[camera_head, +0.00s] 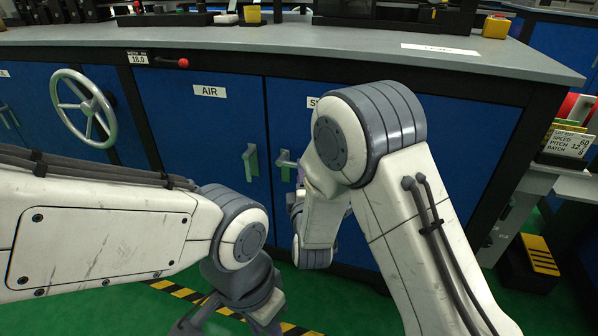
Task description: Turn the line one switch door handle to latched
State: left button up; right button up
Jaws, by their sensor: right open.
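The switch door (292,125) is a blue panel in the bench front, and its label is mostly covered by my right arm. Its grey-green handle (284,160) shows at the door's left side, with a part reaching sideways to the right. My right gripper (299,174) is open beside the handle, mostly hidden behind my forearm. I cannot tell whether it touches the handle. My left wrist and part of the gripper (228,318) point down at the bottom edge. Its fingertips are not clear.
The AIR door (205,120) is to the left, with its own upright handle (251,162) close to the switch door handle. A handwheel (83,107) and a red-knobbed lever (182,63) are further left. The grey bench top (290,38) overhangs the doors.

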jog(key=shift+w+a+b, duration=0.15)
jog(key=shift+w+b, duration=0.3)
jog(key=shift+w, duration=1.5)
grip_shut()
